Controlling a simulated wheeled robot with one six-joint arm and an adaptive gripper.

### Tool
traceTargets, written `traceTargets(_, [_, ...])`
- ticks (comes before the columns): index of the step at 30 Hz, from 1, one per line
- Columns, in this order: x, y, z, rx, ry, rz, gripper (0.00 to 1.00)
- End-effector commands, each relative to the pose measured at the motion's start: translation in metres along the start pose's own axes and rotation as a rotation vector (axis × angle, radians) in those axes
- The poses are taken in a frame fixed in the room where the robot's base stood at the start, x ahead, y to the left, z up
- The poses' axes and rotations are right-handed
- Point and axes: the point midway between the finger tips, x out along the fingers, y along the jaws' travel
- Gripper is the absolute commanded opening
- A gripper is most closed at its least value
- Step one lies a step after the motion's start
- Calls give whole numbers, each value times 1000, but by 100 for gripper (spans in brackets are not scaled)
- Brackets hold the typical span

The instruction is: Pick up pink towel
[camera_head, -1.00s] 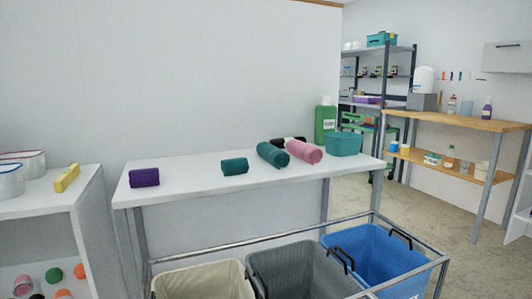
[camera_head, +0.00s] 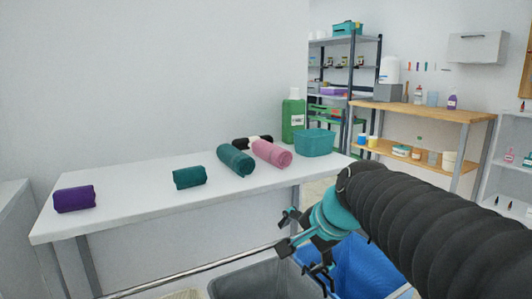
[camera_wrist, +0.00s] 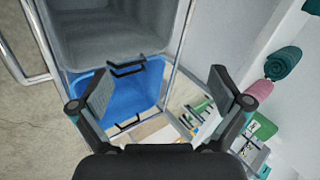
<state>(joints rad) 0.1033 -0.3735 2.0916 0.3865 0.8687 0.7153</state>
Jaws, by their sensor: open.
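The pink towel (camera_head: 271,154) is a rolled towel lying on the white table, right against a larger teal rolled towel (camera_head: 235,161) on its left. In the wrist view the pink towel (camera_wrist: 258,90) is at the right, beside the teal one (camera_wrist: 283,63). My gripper (camera_head: 303,256) is in front of the table, over the bins and apart from the towel. In the wrist view its two fingers (camera_wrist: 160,90) are spread wide with nothing between them.
The white table (camera_head: 130,192) also holds a purple roll (camera_head: 75,199), a small teal roll (camera_head: 189,177), a dark roll, a teal basket (camera_head: 316,143) and a green jug (camera_head: 293,118). Grey (camera_head: 262,284) and blue (camera_head: 368,262) bins stand in a metal frame before it.

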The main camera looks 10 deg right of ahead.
Motion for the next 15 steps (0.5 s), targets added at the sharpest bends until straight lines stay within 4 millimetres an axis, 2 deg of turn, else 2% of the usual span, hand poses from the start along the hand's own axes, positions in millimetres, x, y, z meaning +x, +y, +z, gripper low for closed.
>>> traceTargets(1, [4, -18, -14, 108, -11, -23, 100])
traceTargets(6, [17, -78, -56, 498, -64, -116, 100])
traceTargets(15, [45, -167, -146, 1175, -224, -258, 100])
